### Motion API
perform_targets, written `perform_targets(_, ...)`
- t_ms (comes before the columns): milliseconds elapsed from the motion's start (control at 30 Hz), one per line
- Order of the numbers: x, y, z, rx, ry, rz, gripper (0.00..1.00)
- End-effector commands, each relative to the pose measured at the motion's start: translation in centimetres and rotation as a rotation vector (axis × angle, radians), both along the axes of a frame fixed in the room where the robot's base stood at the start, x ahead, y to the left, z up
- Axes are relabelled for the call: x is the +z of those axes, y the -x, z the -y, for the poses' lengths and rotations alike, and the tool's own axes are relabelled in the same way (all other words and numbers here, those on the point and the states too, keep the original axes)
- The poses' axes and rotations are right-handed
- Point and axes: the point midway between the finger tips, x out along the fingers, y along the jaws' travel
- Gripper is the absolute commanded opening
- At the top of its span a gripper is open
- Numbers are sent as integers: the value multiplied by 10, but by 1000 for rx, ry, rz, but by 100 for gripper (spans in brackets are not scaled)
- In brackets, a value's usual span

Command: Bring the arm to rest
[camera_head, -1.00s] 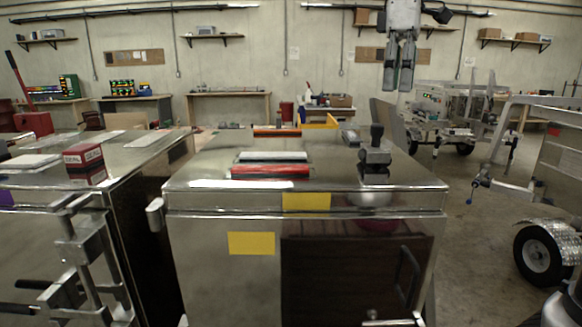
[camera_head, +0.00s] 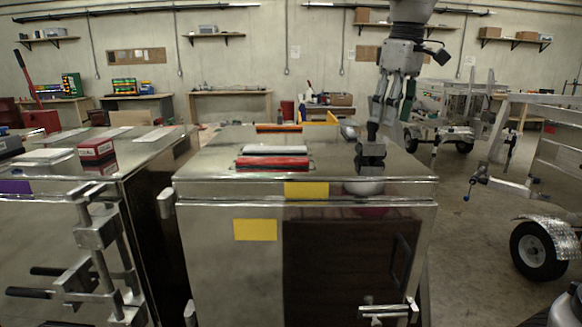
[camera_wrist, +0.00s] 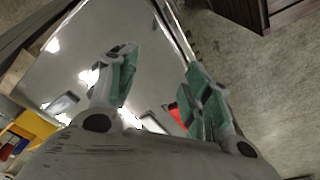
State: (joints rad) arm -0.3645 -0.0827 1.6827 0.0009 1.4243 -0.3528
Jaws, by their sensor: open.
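My gripper (camera_head: 391,122) hangs pointing down at the right part of the metal cabinet's top, in the head view. Its two fingers with green pads stand apart in the wrist view (camera_wrist: 160,85), with nothing between them. A dark coupler-like part (camera_head: 371,157) stands on the right side of the cabinet top (camera_head: 215,160). Its upright stem is close to my fingers in the head view; I cannot tell whether they touch.
A red-and-white item (camera_head: 272,163) lies on the cabinet top. A second cabinet with a red box (camera_head: 96,150) stands at left. Trailers with wheels (camera_head: 540,251) stand at right. Bare floor (camera_head: 470,250) lies between the cabinet and the right trailer.

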Motion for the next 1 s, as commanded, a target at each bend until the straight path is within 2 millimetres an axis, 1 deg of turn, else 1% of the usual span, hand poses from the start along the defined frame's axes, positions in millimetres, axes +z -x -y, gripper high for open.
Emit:
perform_targets(33, -10, 7, 7, -41, -7, 7, 49)
perform_targets(167, -37, 28, 28, -171, -33, 36, 49)
perform_targets(267, -63, 55, 51, -294, -58, 66, 49)
perform_targets(367, -96, 97, 83, -442, -91, 110, 49)
perform_targets(400, -111, 117, 96, -500, -102, 126, 49)
perform_targets(467, -131, 145, 113, -568, -115, 149, 49)
perform_targets(500, -142, 162, 122, -598, -119, 160, 49)
perform_targets(600, -158, 195, 137, -651, -120, 179, 49)
perform_targets(667, -158, 204, 143, -675, -125, 201, 49)
perform_targets(700, -154, 205, 146, -687, -131, 221, 49)
perform_targets(800, -149, 208, 150, -706, -137, 243, 49)
perform_targets(1000, -149, 208, 150, -706, -137, 243, 49)
